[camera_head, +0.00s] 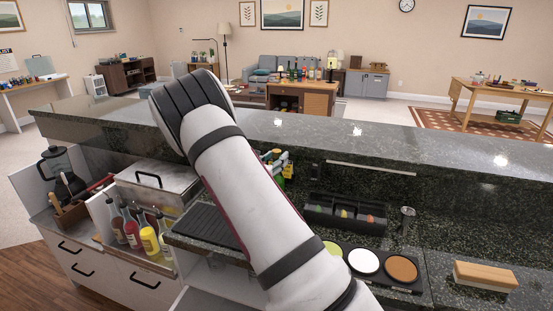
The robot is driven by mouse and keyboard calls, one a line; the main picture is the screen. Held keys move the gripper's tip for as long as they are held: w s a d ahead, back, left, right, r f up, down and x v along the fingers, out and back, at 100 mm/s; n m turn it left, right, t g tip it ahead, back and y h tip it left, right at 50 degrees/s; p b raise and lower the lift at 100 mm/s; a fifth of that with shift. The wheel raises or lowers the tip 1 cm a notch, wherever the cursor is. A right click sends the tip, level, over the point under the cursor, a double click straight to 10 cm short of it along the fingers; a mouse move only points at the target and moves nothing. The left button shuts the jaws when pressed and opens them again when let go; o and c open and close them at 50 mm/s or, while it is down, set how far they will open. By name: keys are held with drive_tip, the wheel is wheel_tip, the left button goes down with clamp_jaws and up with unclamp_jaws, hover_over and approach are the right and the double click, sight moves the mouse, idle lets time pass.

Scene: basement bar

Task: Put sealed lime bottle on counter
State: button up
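My white arm crosses the middle of the head view and hides part of the bar behind it. My gripper cannot be made out; it is hidden behind the arm or outside the picture. A small cluster of green and yellow items (281,166) shows just right of the arm at the counter's raised back; I cannot tell whether one is the sealed lime bottle. Several bottles stand in a well at the left, among them a red one (131,230) and a yellow one (149,241). The dark speckled counter (450,218) runs to the right.
A black condiment caddy (318,217), a tray with round coloured discs (364,261) and a wooden-topped brush or block (485,274) occupy the counter right of my arm. A lidded metal bin (160,182) and blender (57,163) stand left. The raised ledge (400,148) looks clear.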

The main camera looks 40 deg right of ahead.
drive_tip(key=v, duration=1)
drive_tip(key=s+a+r+m+g+y, duration=0.2)
drive_tip(key=s+r+m+g+y, duration=0.15)
drive_tip(key=s+m, duration=0.5)
drive_tip(key=s+a+r+m+g+y, duration=0.1)
drive_tip(key=s+r+m+g+y, duration=0.35)
drive_tip(key=s, duration=0.65)
drive_tip(key=s+a+r+m+t+y, duration=0.3)
drive_tip(key=s+a, duration=0.3)
drive_tip(key=a, duration=0.3)
drive_tip(key=s+a+r+m+t+y, duration=0.3)
drive_tip(key=s+a+m+y, duration=0.2)
drive_tip(key=a, duration=0.5)
drive_tip(key=shift+s+a+r+m+t+y, duration=0.15)
drive_tip(key=shift+s+r+m+t+y, duration=0.15)
drive_tip(key=shift+s+m, duration=0.55)
drive_tip(key=shift+s, duration=0.1)
